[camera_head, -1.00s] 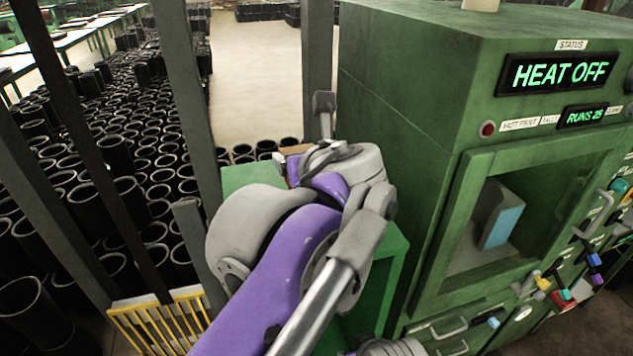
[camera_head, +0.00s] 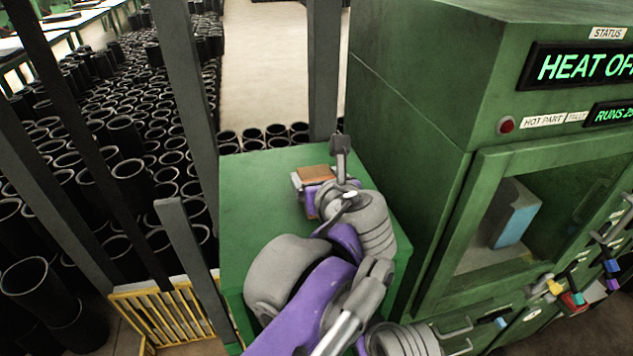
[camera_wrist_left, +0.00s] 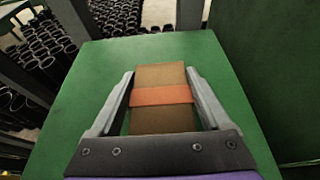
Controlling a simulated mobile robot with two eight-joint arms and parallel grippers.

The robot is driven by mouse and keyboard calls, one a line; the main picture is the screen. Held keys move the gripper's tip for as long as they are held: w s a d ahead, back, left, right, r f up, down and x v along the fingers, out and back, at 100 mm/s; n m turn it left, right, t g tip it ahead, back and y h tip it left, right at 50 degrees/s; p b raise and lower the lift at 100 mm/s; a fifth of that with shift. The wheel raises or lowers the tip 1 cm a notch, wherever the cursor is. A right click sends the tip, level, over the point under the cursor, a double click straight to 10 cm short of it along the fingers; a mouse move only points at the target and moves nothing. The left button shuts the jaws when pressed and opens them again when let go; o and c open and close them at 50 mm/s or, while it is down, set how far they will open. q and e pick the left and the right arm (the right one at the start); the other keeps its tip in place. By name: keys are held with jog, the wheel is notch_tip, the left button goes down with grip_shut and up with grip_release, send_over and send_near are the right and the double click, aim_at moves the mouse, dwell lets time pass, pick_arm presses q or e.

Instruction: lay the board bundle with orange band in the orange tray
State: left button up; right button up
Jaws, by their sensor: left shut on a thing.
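The board bundle (camera_wrist_left: 160,77) is a brown block with an orange band (camera_wrist_left: 161,95) around its middle. In the left wrist view it lies between the two grey fingers of my left gripper (camera_wrist_left: 160,100), which is shut on it. In the head view the bundle (camera_head: 316,174) shows just beyond my left wrist, over the green table top (camera_head: 262,180). I cannot tell whether it touches the top. My left gripper (camera_head: 308,185) is partly hidden by its own wrist there. The orange tray is not in view. My right gripper is not in view.
A large green machine (camera_head: 420,100) with a "HEAT OFF" display, window and levers stands close on the right. Grey posts (camera_head: 190,100) and a yellow rack (camera_head: 160,312) stand on the left. Many black sleeves (camera_head: 130,175) cover the floor behind. The green top around the bundle is bare.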

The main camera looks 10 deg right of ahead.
pick_arm(q)
jog(key=shift+f, duration=0.6)
jog(key=shift+f, duration=0.2)
jog(key=o, duration=1.3)
jog(key=shift+r, duration=0.1)
